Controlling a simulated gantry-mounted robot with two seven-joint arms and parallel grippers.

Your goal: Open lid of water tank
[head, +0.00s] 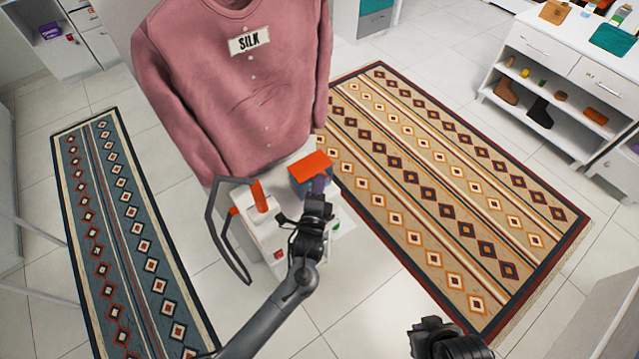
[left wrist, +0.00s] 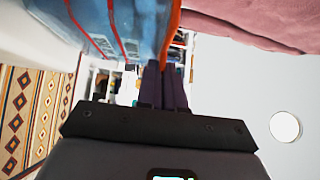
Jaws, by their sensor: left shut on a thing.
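A white steamer base (head: 268,238) stands on the tiled floor, with a blue translucent water tank (head: 300,187) on it. The tank's orange lid (head: 309,164) lies over its top. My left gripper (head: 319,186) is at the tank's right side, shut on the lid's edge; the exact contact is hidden. In the left wrist view, the blue tank (left wrist: 110,25) and the orange lid edge (left wrist: 172,25) are right by the closed purple fingers (left wrist: 163,85). My right gripper (head: 432,328) is low in the head view, away from the steamer; its fingers are unclear.
A pink shirt (head: 240,80) labelled SILK hangs behind the steamer. A dark looped handle (head: 212,215) stands on its left. Patterned rugs lie at left (head: 130,230) and right (head: 430,190). A white shoe shelf (head: 560,75) is at the upper right.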

